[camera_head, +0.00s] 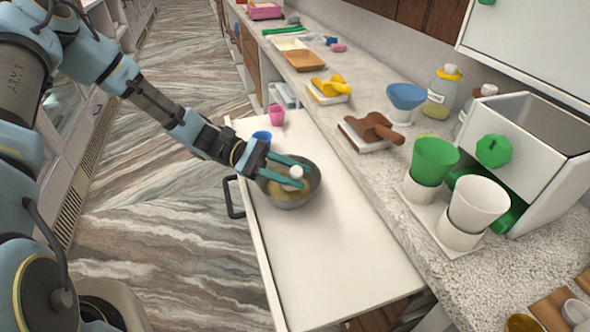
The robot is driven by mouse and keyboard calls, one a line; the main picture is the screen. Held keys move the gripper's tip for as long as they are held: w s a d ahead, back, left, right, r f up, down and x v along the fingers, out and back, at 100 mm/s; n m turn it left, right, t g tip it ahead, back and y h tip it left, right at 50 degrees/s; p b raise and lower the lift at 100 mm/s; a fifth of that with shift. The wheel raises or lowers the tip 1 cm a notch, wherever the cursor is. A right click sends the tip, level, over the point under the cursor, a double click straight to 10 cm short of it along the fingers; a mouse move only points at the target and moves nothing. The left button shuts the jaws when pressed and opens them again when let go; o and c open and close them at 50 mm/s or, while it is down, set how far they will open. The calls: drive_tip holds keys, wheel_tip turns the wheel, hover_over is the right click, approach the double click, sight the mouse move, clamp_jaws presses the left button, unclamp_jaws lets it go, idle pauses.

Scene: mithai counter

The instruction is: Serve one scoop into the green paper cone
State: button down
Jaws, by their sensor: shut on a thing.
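The green paper cone (435,158) stands upright, mouth up, in a white holder on the counter at the right. My gripper (297,172) reaches into a metal bowl (304,197) on the pulled-out white board. Its teal fingers are shut on a small white-topped thing (294,174), which looks like the end of a scoop's handle. The lower part of this thing is hidden in the bowl. Yellowish stuff shows inside the bowl. The gripper is well to the left of the green cone.
A white cone (479,203) stands beside the green one. The white board's (340,262) front part is clear.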

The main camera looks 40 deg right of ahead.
drive_tip(key=f+b, duration=0.1)
drive_tip(key=f, duration=0.1)
drive_tip(key=w+f+m+t+b, duration=0.1)
drive_tip(key=shift+d+f+m, duration=0.2)
drive_tip(key=shift+f+m, duration=0.1)
drive_tip(key=shift+f, duration=0.05)
drive_tip(key=shift+w+d+f+t+b, duration=0.2)
drive_tip(key=shift+w+t+b, duration=0.1)
drive_tip(key=shift+b, duration=0.15)
drive_tip(key=shift+w+d+f+m+b, duration=0.15)
drive_tip(key=shift+w+f+m+b, duration=0.15)
drive_tip(key=shift+m, duration=0.1)
drive_tip(key=shift+t, duration=0.3)
drive_tip(key=r+p, duration=0.3)
drive_tip(key=r, duration=0.1)
drive_tip(key=shift+s+a+r+p, duration=0.1)
drive_tip(key=shift+s+a+p, duration=0.15)
drive_tip(key=shift+s+p, duration=0.15)
drive_tip(key=s, duration=0.1)
drive_tip(key=s+a+r+m+t+p, duration=0.1)
drive_tip(key=s+r+m+t, duration=0.1)
drive_tip(key=shift+a+r+p, duration=0.1)
drive_tip(key=shift+a+p, duration=0.15)
drive_tip(key=shift+p, duration=0.15)
drive_tip(key=shift+s+a+r+m+t, duration=0.1)
drive_tip(key=shift+s+r+m+t, duration=0.2)
drive_tip(key=shift+r+m+t, duration=0.3)
